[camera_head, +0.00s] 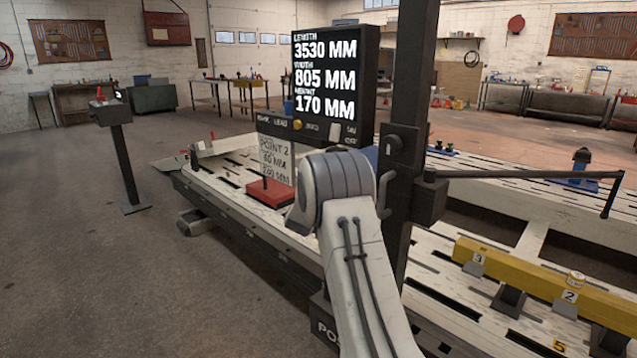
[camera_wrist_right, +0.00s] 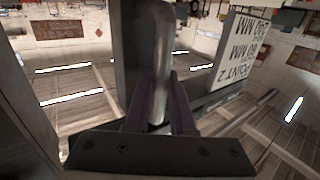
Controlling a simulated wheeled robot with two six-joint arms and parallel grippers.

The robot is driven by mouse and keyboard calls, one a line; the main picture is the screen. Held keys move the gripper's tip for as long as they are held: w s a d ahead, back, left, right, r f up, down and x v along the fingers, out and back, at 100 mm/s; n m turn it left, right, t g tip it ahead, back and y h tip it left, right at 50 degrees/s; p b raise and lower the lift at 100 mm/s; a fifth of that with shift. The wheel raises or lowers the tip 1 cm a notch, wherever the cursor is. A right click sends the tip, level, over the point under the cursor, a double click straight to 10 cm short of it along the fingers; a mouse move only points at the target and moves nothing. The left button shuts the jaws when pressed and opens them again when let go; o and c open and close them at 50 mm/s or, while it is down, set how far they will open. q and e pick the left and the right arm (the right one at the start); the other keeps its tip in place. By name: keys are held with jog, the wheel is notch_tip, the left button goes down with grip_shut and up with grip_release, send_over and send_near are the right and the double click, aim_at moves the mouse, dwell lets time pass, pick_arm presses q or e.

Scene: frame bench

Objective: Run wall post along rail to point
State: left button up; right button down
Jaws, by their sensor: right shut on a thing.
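The wall post (camera_head: 408,90) is a tall dark upright to the right of my right arm. It has a carriage block (camera_head: 430,195) with a long side arm (camera_head: 525,174) reaching right, and a curved handle (camera_head: 383,196) on its near side. In the right wrist view my right gripper (camera_wrist_right: 160,95) is shut on a grey rounded handle (camera_wrist_right: 160,55). In the head view my arm hides these fingers. A paper card reading POINT 2 (camera_head: 276,160) stands over a red base (camera_head: 270,193) on the slotted bench (camera_head: 225,185). The rail and most of the post's foot are hidden.
A display (camera_head: 330,75) beside the post reads length 3530, width 805, height 170 mm. A yellow beam (camera_head: 540,280) with numbered tags lies at right on the bench. A dark pedestal (camera_head: 122,155) stands at left. The floor at left is mostly clear.

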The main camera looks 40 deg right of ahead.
jog(key=shift+w+a+f, duration=0.1)
jog(key=shift+a, duration=0.1)
jog(key=c, duration=0.8)
grip_release()
jog(key=shift+o, duration=0.2)
jog(key=shift+d, duration=0.15)
jog(key=v, duration=1)
jog(key=shift+s, duration=0.25)
